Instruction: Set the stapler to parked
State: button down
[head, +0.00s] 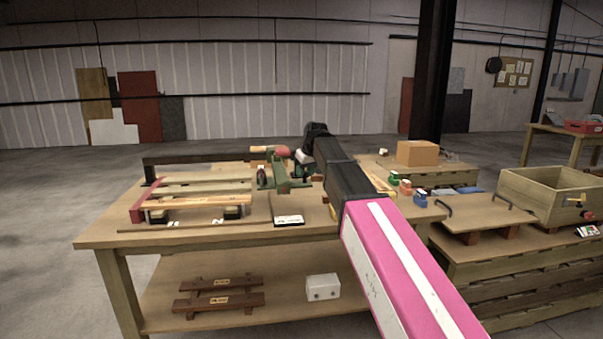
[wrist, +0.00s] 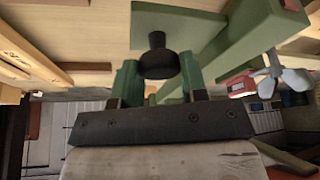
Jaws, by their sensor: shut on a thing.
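The green device (head: 281,178) on the workbench, which I take to be the stapler, stands left of my arm's end. In the wrist view its green body (wrist: 255,35) spans the top, with a green arm slanting to the right. A black knob (wrist: 158,62) hangs from the green plate, between the two green-sided fingers of my gripper (wrist: 158,75). My gripper is shut on the knob. In the head view my black wrist hides the fingertips and part of the device.
A slatted wooden rack (head: 195,190) lies left on the bench (head: 235,236), and a small label plate (head: 289,220) lies at its front. In the wrist view, a red part (wrist: 240,84) and a grey wing nut (wrist: 284,78) are close on the right. Small coloured items (head: 405,187) stand right of my arm.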

jog(key=shift+d, duration=0.25)
jog(key=c, duration=0.7)
grip_release()
jog(key=shift+d, duration=0.1)
jog(key=shift+r, duration=0.1)
jog(key=v, duration=1)
jog(key=shift+r, duration=0.3)
jog(key=shift+s, duration=0.15)
